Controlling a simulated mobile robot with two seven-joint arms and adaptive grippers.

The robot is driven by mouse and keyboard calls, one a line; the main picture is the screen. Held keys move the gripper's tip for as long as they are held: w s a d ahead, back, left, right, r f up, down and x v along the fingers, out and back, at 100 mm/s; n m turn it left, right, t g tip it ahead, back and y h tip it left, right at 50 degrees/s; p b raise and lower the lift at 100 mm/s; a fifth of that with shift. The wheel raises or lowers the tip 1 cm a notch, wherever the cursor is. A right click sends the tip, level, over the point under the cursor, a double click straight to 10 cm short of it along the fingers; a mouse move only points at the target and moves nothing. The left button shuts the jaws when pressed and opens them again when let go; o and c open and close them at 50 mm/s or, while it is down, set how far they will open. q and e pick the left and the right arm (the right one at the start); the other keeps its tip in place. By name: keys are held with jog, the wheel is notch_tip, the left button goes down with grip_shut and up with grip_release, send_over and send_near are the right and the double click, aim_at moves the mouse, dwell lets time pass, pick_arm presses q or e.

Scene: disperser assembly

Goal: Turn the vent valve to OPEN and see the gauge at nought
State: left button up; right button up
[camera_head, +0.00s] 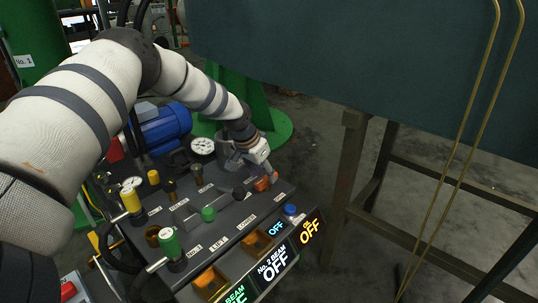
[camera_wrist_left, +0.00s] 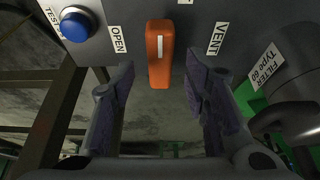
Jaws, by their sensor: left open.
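The orange vent valve handle (camera_wrist_left: 160,55) sits on the grey panel between the OPEN label (camera_wrist_left: 118,40) and the VENT label (camera_wrist_left: 217,38). Its white mark runs up and down in the wrist view, not toward OPEN. In the head view the handle (camera_head: 263,184) is at the panel's far right corner. My left gripper (camera_wrist_left: 159,80) is open, with one finger on each side of the handle's near end; I cannot tell whether they touch it. A white-faced gauge (camera_head: 203,146) stands behind the panel; its needle is too small to read. My right gripper is not in view.
A blue button (camera_wrist_left: 75,25) marked TEST is left of the handle; a FILTER housing (camera_wrist_left: 290,120) is at right. Several knobs, levers and lit OFF displays (camera_head: 273,262) fill the panel. A dark tank (camera_head: 400,70) on a frame stands right, with open floor between.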

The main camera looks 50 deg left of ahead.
pick_arm(q)
jog(key=shift+b+x, duration=0.4)
jog(key=shift+x, duration=0.7)
jog(key=shift+r, duration=0.1)
grip_shut()
